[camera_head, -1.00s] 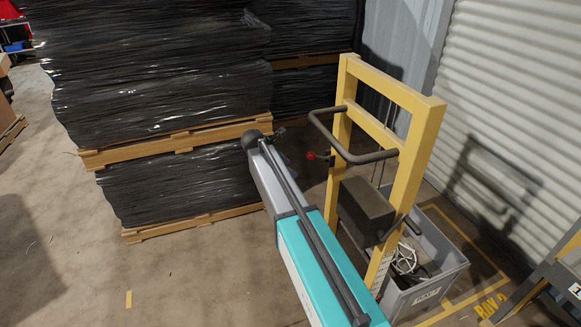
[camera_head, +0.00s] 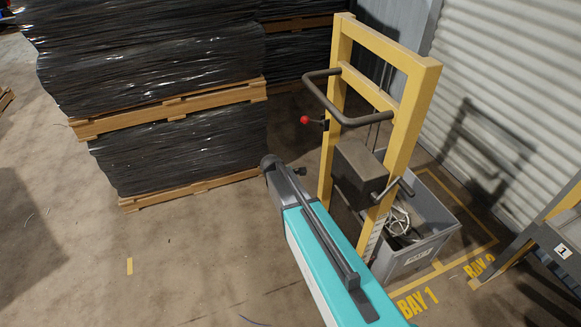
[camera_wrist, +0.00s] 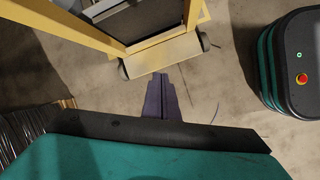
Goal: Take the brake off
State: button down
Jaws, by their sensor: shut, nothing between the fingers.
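A yellow hand stacker (camera_head: 404,130) with a dark push handle (camera_head: 350,112) stands right of centre in the head view. A lever with a red knob (camera_head: 305,120) sticks out to the left of its mast. No label shows whether this is the brake. A crank handle (camera_head: 405,187) sits on the mast's right side. In the wrist view my gripper (camera_wrist: 161,82) is shut and empty, over bare floor. The stacker's yellow base bar (camera_wrist: 160,55) with dark end wheels lies just beyond the fingertips in the picture. My gripper cannot be made out in the head view.
Black-wrapped pallet stacks (camera_head: 165,150) stand behind and left. A grey bin (camera_head: 440,225) with cable scrap is behind the stacker, inside yellow floor lines marked BAY 1 (camera_head: 418,301). A corrugated wall (camera_head: 510,90) closes the right. Floor at left is clear.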

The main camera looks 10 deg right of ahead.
jog(key=s+f+m+g+y, duration=0.1)
jog(key=s+f+m, duration=0.3)
jog(key=s, duration=1)
jog(key=s+a+f+m+g+y, duration=0.1)
jog(key=s+f+m, duration=0.4)
jog(key=s, duration=0.9)
jog(key=s+a+f+m+g+y, duration=0.1)
jog(key=s+f+m+g, duration=0.3)
jog(key=s+f, duration=0.4)
jog(key=s+m+y, duration=0.1)
jog(key=s, duration=0.6)
jog(key=shift+a+g+y, duration=0.25)
jog(key=shift+g+y, duration=0.15)
jog(key=shift+a+f, duration=0.1)
jog(key=shift+a, duration=0.05)
